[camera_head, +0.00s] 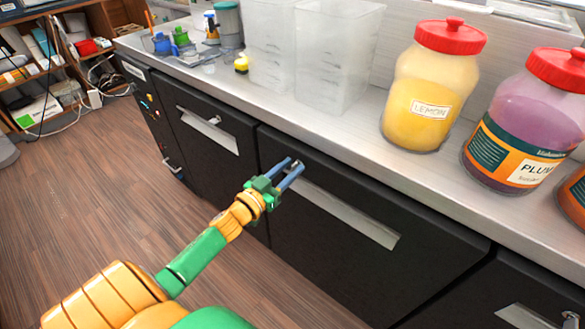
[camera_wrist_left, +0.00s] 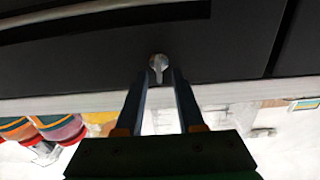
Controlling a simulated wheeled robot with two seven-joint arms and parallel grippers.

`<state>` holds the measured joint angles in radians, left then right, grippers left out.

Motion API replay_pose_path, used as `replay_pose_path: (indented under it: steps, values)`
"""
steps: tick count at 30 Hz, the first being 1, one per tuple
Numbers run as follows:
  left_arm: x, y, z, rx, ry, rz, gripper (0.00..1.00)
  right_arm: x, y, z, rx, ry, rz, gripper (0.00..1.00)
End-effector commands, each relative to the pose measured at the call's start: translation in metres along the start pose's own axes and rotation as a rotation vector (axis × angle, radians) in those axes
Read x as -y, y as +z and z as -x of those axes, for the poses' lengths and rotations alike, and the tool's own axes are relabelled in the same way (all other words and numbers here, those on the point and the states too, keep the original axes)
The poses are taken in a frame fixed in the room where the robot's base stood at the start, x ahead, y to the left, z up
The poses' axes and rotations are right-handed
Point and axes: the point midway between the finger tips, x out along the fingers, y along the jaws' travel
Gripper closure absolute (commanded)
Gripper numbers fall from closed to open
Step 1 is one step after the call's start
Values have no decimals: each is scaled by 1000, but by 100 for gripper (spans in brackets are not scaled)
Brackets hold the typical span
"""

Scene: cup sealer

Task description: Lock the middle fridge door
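The middle fridge door (camera_head: 320,252) is a black panel under the counter, with a long light handle strip (camera_head: 350,218). It looks closed. A small silver lock knob (camera_wrist_left: 158,62) is on the door near its top edge, with a narrow tab pointing toward the counter side. My left gripper (camera_head: 291,166) reaches the door's upper left part. In the left wrist view its two fingers (camera_wrist_left: 159,75) are apart, on either side of the knob's tab. I cannot tell whether they touch it. My right gripper is in neither view.
The metal counter (camera_head: 345,135) runs above the doors. It holds a lemon jar (camera_head: 420,100), a plum jar (camera_head: 520,130) and clear containers (camera_head: 335,60). Another fridge door (camera_head: 200,165) is at the left. The wooden floor (camera_head: 70,200) is open at the left.

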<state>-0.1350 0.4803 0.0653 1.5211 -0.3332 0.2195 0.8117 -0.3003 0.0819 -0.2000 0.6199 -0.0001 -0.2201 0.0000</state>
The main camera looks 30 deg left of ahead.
Motion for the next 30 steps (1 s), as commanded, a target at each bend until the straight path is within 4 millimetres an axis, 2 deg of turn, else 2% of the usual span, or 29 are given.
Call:
replay_pose_path:
  steps: [9, 11, 13, 14, 30]
  values:
    - [0, 1, -6, 2, 0, 0, 62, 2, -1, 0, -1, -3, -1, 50]
    - [0, 1, -6, 2, 0, 0, 76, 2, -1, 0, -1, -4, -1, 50]
    - [0, 1, -5, 2, 0, 0, 95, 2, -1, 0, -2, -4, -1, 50]
    - [0, 1, -5, 2, 0, 0, 100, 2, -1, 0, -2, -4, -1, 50]
    - [0, 1, -5, 3, -1, -40, 100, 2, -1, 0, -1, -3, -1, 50]
